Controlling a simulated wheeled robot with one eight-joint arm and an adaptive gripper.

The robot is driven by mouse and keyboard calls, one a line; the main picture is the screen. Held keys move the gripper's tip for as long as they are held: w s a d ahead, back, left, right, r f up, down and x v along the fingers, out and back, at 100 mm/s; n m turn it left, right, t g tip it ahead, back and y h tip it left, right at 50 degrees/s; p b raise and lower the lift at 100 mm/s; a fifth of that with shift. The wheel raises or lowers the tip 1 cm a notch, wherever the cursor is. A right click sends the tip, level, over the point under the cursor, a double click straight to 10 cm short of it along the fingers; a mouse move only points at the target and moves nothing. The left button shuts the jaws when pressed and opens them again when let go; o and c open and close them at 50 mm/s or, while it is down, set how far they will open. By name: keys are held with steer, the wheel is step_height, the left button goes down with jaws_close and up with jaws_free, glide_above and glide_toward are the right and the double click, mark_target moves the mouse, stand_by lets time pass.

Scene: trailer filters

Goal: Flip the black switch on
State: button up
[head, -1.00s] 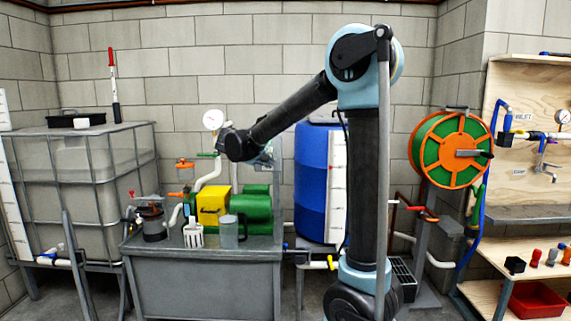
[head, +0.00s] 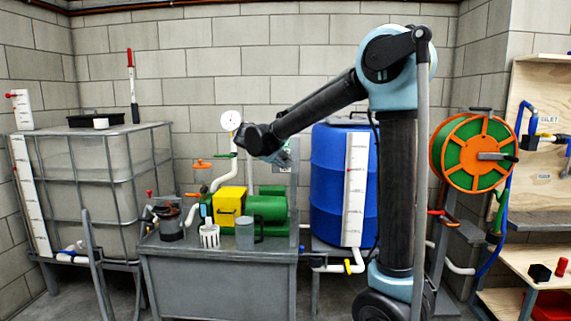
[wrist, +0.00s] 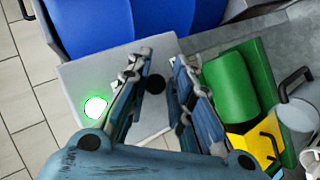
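The black switch (wrist: 157,84) is a small round black knob on a light grey panel (wrist: 150,118) in the wrist view. A round lamp (wrist: 95,107) glows green on the same panel. My gripper (wrist: 160,60) is open, with one finger on each side of the knob as seen by the wrist camera. Nothing is held, and I cannot tell whether a finger touches the knob. In the head view, the panel (head: 292,181) stands behind the bench and is partly hidden by my gripper (head: 284,157). The knob is not visible there.
A blue barrel (head: 330,180) stands to the right. A pressure gauge (head: 232,120) and white pipe rise close to the gripper's left.

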steer(key=shift+s+r, duration=0.1)
steer(key=v, duration=1.1)
steer(key=shift+s+a, duration=0.2)
steer(key=shift+s, duration=0.05)
steer(key=shift+r, duration=0.1)
steer(key=s+d+f+m+g, duration=0.15)
steer(key=s+d+f, duration=0.25)
steer(key=d, duration=0.5)
steer(key=s+d+f+m+g+y, duration=0.1)
steer(key=s+d+f+g, duration=0.2)
steer(key=d, duration=0.6)
steer(key=s+d+f+m+g, duration=0.1)
steer(key=s+d+f, duration=0.3)
steer(key=d, duration=0.4)
steer(key=s+d+f+m+g+y, duration=0.1)
steer(key=s+d+f+m+y, duration=0.1)
steer(key=s+f, duration=0.7)
steer(key=s+d+f+m+g+y, duration=0.1)
steer(key=s+d+f+y, duration=0.2)
steer(key=s+f, duration=0.6)
steer(key=shift+s+d+f+m, duration=0.35)
steer(key=shift+s+d, duration=0.65)
steer(key=shift+g, duration=0.25)
